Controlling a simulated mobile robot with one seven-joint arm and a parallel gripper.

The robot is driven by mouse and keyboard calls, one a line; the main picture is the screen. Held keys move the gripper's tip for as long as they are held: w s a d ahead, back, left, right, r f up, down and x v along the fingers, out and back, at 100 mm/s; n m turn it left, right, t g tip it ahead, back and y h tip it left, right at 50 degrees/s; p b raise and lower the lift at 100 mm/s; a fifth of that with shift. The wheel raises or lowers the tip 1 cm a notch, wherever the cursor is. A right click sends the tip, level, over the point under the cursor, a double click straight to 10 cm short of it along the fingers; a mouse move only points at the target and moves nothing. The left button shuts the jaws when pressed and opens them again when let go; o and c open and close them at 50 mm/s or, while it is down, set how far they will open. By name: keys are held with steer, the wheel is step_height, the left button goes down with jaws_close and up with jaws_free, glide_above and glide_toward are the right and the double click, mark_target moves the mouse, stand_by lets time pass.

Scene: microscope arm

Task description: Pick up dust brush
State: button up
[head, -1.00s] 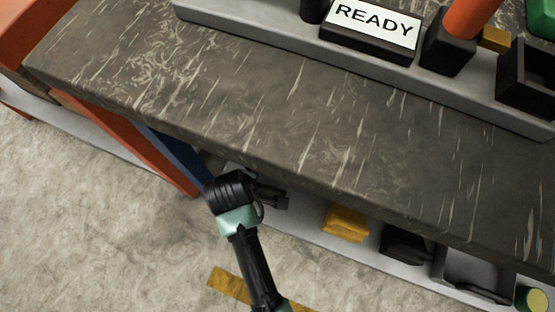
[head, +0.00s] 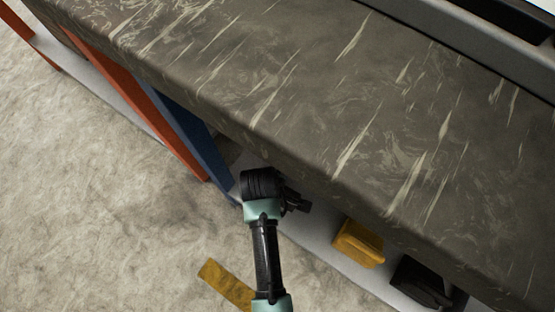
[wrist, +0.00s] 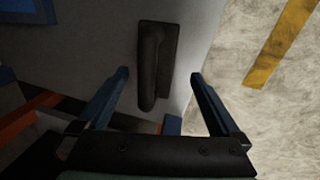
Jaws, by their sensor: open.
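A dark object with a long rounded handle on a flat base, apparently the dust brush (wrist: 157,65), lies on the pale lower shelf in the wrist view. My gripper (wrist: 159,75) is open, its two blue fingers spread on the left and right of the handle's lower end. The fingers look apart from it, and I cannot tell the height gap. In the head view my gripper (head: 299,204) reaches in at the front edge of the bench, partly under it. The brush is hidden there by the bench top and arm.
The marbled bench top (head: 300,80) overhangs the lower shelf (head: 313,243). A yellow block (head: 358,242) and a black object (head: 422,282) sit on the shelf right of my gripper. Blue (head: 190,140) and orange (head: 150,110) uprights stand left. A yellow floor strip (head: 227,284) lies below.

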steer(key=f+b, duration=0.2)
steer(key=f, duration=0.1)
steer(key=w+f+b, duration=0.1)
steer(key=shift+w+d+f+b, duration=0.1)
steer(key=shift+d+f+b, duration=0.15)
steer(key=shift+d+b, duration=0.1)
steer(key=shift+r, duration=0.1)
steer(key=c, duration=1.6)
